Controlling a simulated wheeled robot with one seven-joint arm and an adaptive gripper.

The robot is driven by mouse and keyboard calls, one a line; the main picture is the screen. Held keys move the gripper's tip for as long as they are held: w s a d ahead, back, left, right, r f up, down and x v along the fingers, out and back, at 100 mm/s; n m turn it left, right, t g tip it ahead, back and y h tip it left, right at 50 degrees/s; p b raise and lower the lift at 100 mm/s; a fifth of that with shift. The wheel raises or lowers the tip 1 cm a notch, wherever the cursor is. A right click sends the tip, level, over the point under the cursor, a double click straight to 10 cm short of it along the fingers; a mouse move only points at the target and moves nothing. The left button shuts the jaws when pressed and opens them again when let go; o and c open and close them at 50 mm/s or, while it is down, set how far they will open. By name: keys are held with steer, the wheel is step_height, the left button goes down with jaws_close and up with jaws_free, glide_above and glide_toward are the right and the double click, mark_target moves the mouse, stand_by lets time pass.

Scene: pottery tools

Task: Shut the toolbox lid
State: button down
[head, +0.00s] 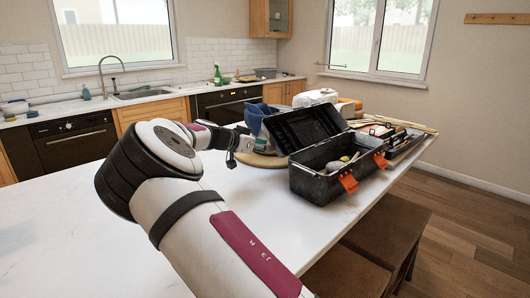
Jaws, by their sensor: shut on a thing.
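The black toolbox (335,170) stands on the white table, with two orange latches on its front; one latch (348,183) hangs outward. Its black lid (303,127) is open, tilted up and back to the left of the box. A few tools, one with a yellowish part, lie inside the box. My gripper (261,146) is at the left edge of the lid and is shut on it. The fingertips are small and partly hidden there, so their exact hold is hard to see.
A blue object (256,117) and a round wooden board (262,160) are close behind my gripper. Right of the toolbox is a tray of tools (400,138); a white bag-like object (316,97) stands behind. Brown stools (385,235) stand below the table's right edge. The table's left side is clear.

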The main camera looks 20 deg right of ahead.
mark_target(265, 131)
steer(key=shift+r+p, duration=0.35)
steer(key=shift+r, duration=2.45)
steer(key=s+r+p, duration=0.1)
steer(key=s+d+r+p, duration=0.1)
steer(key=s+r+p, duration=0.1)
steer(key=s+d+r+p, duration=0.1)
steer(key=s+r+p, duration=0.1)
steer(key=shift+s, duration=0.25)
steer(key=s+p, duration=0.1)
steer(key=s+d+p, duration=0.1)
steer(key=s+p, duration=0.1)
steer(key=shift+s+d+r, duration=0.2)
steer(key=shift+s+r, duration=0.1)
